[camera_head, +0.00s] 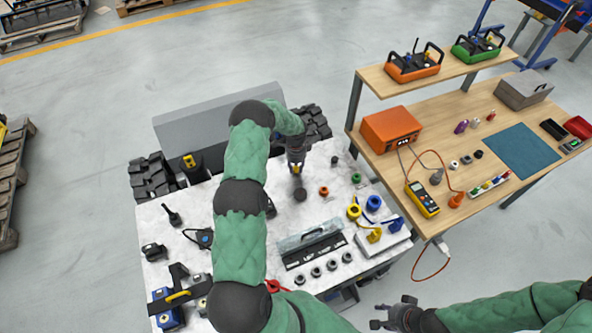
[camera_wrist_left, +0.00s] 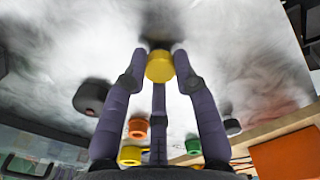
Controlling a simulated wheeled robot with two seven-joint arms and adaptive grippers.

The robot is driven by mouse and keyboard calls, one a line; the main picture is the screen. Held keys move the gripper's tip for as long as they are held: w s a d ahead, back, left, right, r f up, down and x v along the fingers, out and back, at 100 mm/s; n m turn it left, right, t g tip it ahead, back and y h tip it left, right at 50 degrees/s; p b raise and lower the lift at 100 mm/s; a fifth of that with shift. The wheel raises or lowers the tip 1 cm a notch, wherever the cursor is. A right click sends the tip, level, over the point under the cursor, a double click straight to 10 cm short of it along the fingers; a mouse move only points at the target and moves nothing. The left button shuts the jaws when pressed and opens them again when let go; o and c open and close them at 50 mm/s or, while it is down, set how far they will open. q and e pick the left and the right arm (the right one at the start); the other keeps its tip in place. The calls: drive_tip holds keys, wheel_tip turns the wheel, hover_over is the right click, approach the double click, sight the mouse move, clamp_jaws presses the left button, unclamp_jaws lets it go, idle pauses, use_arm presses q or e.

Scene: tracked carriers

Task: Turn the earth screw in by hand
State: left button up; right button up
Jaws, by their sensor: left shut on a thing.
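My left gripper (camera_head: 296,172) points down over the pale carrier top. It is shut on a round yellow screw head (camera_wrist_left: 160,67), seen between the fingertips in the left wrist view; I take this as the earth screw. A small yellow spot of it shows in the head view (camera_head: 296,169). A dark patch lies just beyond the head; how far the screw sits in is hidden. My right gripper (camera_head: 384,313) is empty, its fingers spread, beyond the carrier's front edge.
Near my left gripper are a dark round knob (camera_head: 300,195), an orange ring (camera_head: 324,191) and a green ring (camera_head: 356,178). Yellow and blue connectors (camera_head: 373,203) stand at the right. The workbench (camera_head: 400,165) is close on the right.

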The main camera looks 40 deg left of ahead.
use_arm(q)
drive_tip(key=m+b, duration=0.1)
drive_tip(key=m, duration=0.3)
drive_tip(key=shift+f, duration=0.1)
drive_tip(key=shift+m, duration=0.6)
drive_tip(key=m+b, duration=0.1)
drive_tip(key=m, duration=0.3)
drive_tip(key=m+b, duration=0.1)
drive_tip(key=m, duration=0.3)
drive_tip(key=shift+m, duration=0.9)
drive_tip(key=m, duration=0.4)
drive_tip(key=shift+m, duration=0.3)
